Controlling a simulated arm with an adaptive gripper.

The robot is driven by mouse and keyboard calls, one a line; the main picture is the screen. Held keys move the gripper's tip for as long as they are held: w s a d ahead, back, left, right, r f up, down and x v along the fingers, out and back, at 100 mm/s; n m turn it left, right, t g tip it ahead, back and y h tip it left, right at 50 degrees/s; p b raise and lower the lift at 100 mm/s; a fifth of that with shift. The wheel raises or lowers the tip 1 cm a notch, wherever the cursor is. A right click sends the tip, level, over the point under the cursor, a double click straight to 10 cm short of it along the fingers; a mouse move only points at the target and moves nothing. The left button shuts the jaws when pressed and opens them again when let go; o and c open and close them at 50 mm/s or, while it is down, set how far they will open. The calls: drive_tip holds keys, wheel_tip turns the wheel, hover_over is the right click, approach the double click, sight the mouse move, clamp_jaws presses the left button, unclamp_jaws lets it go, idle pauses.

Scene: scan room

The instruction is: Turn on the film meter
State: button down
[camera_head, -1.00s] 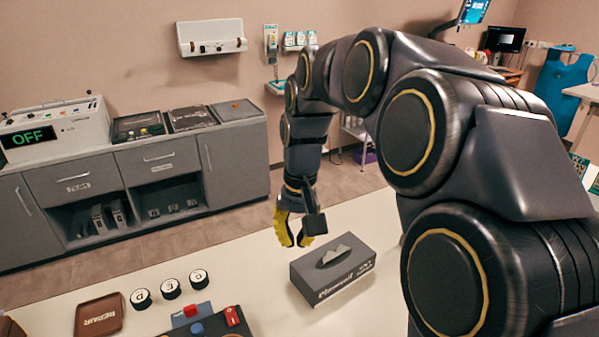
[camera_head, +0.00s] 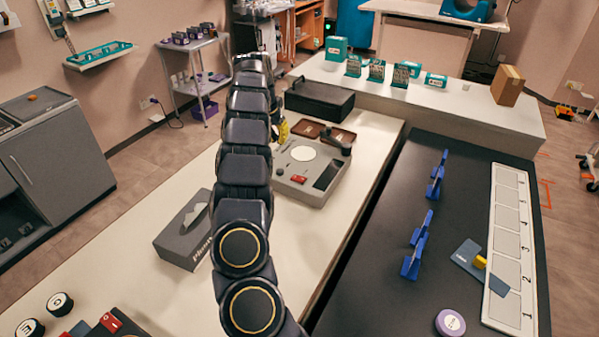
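A grey device (camera_head: 325,190) that looks like the film meter stands on the cream counter, just right of my arm. It has a white round disc on top, a red switch (camera_head: 299,179) on its front left, a dark slot or panel at the right and a dark arm at its back right corner. No lit display shows on it. My gripper (camera_head: 283,131) is at the back left edge of the device. Only a little of its yellow fingers shows past my arm, so I cannot tell whether it is open or touching anything.
A black case (camera_head: 318,99) and brown trays (camera_head: 340,135) lie behind the device. A tissue box (camera_head: 181,243) stands front left on the counter. At right, a dark table (camera_head: 385,275) holds blue stands and a numbered white strip (camera_head: 508,250).

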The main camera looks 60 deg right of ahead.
sight(301, 176)
drive_tip(key=s+d, duration=0.1)
drive_tip(key=s+d+f+m, duration=0.1)
drive_tip(key=d, duration=0.1)
drive_tip(key=shift+s+g+h, duration=0.2)
drive_tip(key=shift+g+h, duration=0.1)
drive_tip(key=x, duration=0.4)
drive_tip(key=a+x, duration=0.1)
drive_tip(key=x, duration=0.8)
drive_tip(key=shift+s+f, duration=0.15)
drive_tip(key=shift+f, duration=0.4)
